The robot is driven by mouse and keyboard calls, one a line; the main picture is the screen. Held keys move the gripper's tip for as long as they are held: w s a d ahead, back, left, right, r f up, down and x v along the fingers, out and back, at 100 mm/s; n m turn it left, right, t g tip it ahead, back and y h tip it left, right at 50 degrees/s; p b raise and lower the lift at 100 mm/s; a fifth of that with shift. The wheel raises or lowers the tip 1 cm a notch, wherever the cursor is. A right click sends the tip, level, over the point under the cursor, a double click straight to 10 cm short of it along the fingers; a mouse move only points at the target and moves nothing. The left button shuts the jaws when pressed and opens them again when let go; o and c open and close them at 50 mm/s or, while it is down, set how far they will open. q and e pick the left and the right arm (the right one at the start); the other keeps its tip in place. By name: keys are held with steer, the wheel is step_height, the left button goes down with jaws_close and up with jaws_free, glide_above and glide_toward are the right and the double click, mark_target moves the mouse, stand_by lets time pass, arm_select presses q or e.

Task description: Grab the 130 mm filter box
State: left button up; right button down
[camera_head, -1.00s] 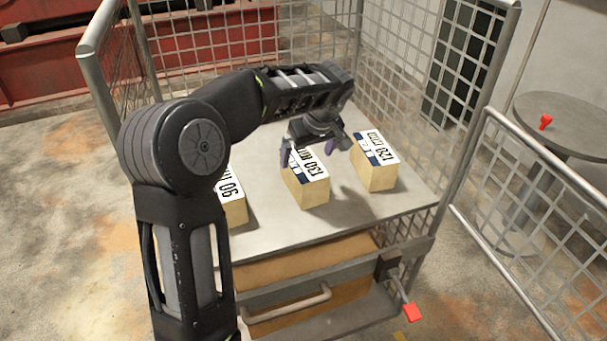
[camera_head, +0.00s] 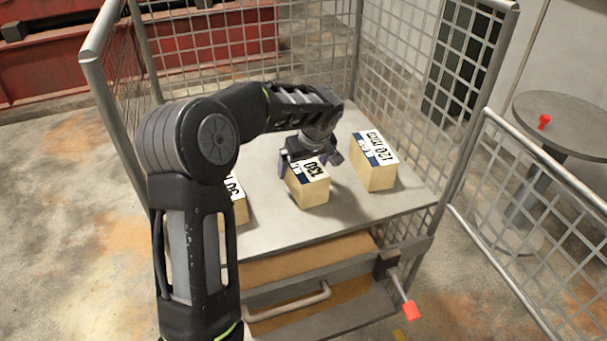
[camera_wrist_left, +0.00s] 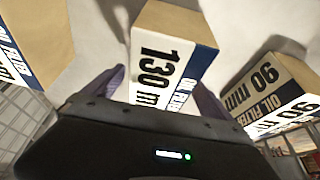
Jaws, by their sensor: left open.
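The 130 mm filter box (camera_head: 310,190) is a tan carton with a white and blue label, standing in the middle of the grey shelf. In the left wrist view the box (camera_wrist_left: 172,60) shows its "130 mm" label between the fingers. My left gripper (camera_head: 308,172) is open and low over the box, with one finger on each side. The gripper (camera_wrist_left: 160,90) covers the label's near end in the wrist view. I cannot tell whether the fingers touch the box. My right gripper is not in view.
The 120 mm box (camera_head: 374,164) stands to the right and the 90 mm box (camera_head: 238,203), partly behind my arm, to the left. Mesh walls (camera_head: 398,95) enclose the shelf (camera_head: 345,218). A drawer handle (camera_head: 290,303) is below. A round table (camera_head: 565,122) stands right.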

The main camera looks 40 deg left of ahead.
arm_select(q)
steer(key=shift+f+b, duration=0.25)
steer(key=shift+b, duration=0.25)
stand_by(0.8)
steer(key=c, duration=2)
steer(key=shift+c, duration=0.2)
steer(key=shift+r, duration=0.15)
steer(key=shift+r+p, duration=0.4)
steer(key=shift+p, duration=0.4)
step_height(320, 180, up, 10)
steer(key=shift+f+b, duration=0.2)
steer(key=shift+b, duration=0.3)
